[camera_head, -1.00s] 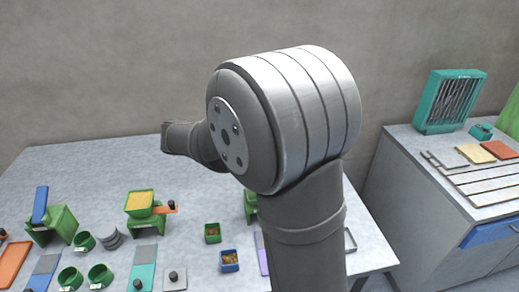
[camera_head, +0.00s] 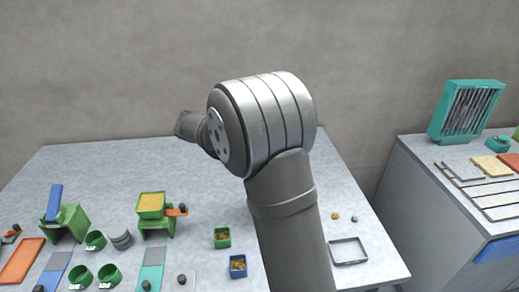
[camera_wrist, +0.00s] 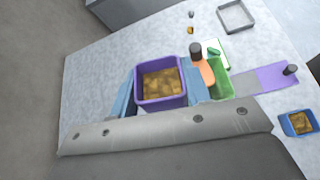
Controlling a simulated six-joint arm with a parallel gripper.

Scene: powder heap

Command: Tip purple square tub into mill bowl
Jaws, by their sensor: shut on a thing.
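The purple square tub (camera_wrist: 183,101) holds brownish-yellow lumps and sits between the blue fingers of my gripper (camera_wrist: 158,92) in the wrist view. My gripper is shut on it. Its tilt is hard to judge. Beyond the tub, a green stand (camera_wrist: 222,84) with an orange slide (camera_wrist: 207,74) and dark knob is partly hidden; I cannot see a bowl on it clearly. In the head view, my arm hides the tub and gripper. A green mill (camera_head: 150,225) with yellow powder in its top stands left of my arm.
A blue tub (camera_wrist: 289,128) with brown contents stands near a purple slab (camera_wrist: 272,78). Another green stand (camera_head: 62,228) with a blue part is at the left. An empty frame tray (camera_head: 347,263) lies right. The table's back is clear.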

